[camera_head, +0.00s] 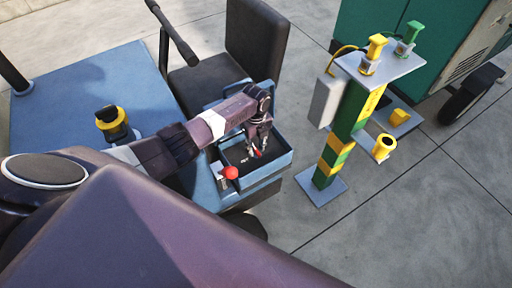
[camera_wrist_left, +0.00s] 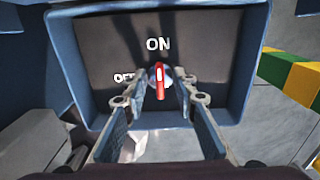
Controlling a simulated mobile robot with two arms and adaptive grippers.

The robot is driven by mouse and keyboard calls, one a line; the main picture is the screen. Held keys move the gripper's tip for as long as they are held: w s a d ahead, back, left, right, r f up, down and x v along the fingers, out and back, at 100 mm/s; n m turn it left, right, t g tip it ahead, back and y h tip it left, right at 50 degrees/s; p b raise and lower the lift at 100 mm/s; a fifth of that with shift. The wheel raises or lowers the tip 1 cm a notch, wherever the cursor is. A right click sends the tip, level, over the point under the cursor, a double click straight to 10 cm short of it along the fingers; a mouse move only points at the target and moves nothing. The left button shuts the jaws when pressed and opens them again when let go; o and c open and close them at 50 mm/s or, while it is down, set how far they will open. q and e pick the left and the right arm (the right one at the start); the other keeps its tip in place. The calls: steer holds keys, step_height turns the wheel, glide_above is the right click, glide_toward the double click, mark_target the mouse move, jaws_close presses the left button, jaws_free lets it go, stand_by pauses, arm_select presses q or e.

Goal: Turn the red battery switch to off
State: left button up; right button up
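The red battery switch (camera_wrist_left: 160,86) sits in the middle of a dark recessed panel (camera_wrist_left: 110,50) with a blue frame. Its handle stands upright in the left wrist view, in line with the ON label above it; the OFF label is to its left. In the head view a bit of the red switch (camera_head: 258,154) shows between the fingers. My left gripper (camera_wrist_left: 161,78) is open, with one fingertip on each side of the handle and small gaps visible. How deep the fingertips reach is hard to tell. My right gripper is not in view.
A red ball-topped lever (camera_head: 231,172) stands beside the panel box. A black seat (camera_head: 205,82) is behind my left arm. A yellow-green post (camera_head: 338,150) with nozzles stands to the right, across a strip of open floor. A yellow-black beacon (camera_head: 112,122) is on the blue body.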

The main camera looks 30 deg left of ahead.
arm_select(q)
jaws_close()
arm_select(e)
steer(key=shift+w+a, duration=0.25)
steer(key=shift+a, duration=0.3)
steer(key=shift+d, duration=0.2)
